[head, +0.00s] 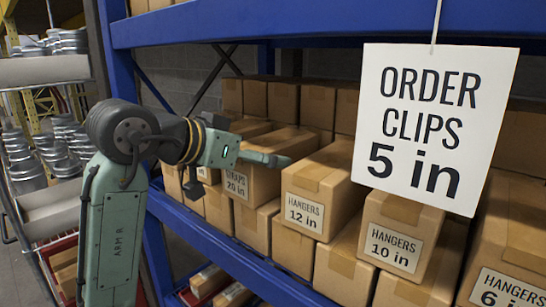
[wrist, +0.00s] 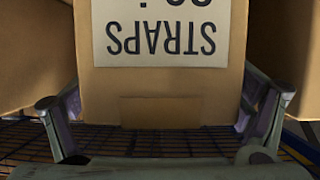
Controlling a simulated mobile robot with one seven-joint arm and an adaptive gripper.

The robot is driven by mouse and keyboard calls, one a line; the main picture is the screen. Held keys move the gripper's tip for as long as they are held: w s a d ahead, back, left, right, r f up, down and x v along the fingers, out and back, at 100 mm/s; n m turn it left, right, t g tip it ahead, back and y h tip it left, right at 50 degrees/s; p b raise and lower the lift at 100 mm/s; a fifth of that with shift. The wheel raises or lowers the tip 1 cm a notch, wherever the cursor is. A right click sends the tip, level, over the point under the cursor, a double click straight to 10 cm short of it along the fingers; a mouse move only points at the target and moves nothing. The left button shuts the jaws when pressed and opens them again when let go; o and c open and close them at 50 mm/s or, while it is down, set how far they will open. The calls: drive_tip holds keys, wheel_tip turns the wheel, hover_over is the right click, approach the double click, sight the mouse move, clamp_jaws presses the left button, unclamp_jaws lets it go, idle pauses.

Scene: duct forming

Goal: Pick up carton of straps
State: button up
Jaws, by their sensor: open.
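The carton of straps (head: 262,183) is a brown box with a white label reading STRAPS 20 in. It sits in the row of cartons on the blue shelf, left of the HANGERS 12 in carton. My gripper (head: 240,172) is in front of it, with one finger over its right side and the other at its left. In the wrist view, the carton (wrist: 160,82) fills the middle with its label upside down. My open gripper (wrist: 160,112) has a finger on each side of it. Whether the fingers touch the carton I cannot tell.
The HANGERS 12 in carton (head: 317,192) and HANGERS 10 in carton (head: 398,235) stand to the right. More cartons (head: 280,100) are stacked behind. A hanging white sign (head: 435,125) reads ORDER CLIPS 5 in. A blue shelf beam (head: 235,262) runs along the front.

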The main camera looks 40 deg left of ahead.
drive_tip(key=shift+w+f, duration=0.1)
drive_tip(key=shift+w, duration=0.1)
drive_tip(key=shift+c, duration=0.5)
drive_tip(key=c, duration=1.3)
